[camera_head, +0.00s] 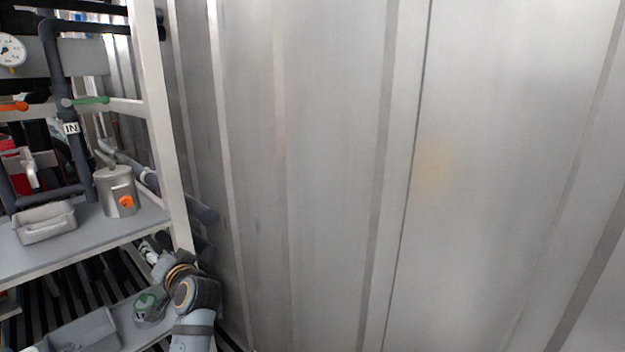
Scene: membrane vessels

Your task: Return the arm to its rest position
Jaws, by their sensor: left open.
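My left arm comes up from the bottom edge, left of the picture's middle, beside the rack's front post. My left gripper (152,257) is small in the picture, just below the edge of the upper shelf. It is open, and I see nothing between its fingers. Its fingertips are partly lost against the dark background. My right gripper is not in view.
A metal rack's upper shelf (88,241) holds a steel canister (116,190) with an orange knob and a grey tray (45,222). Pipes, a gauge (11,50) and valve handles are above. A grey bin (85,330) is below. A ribbed metal wall (320,170) fills the right.

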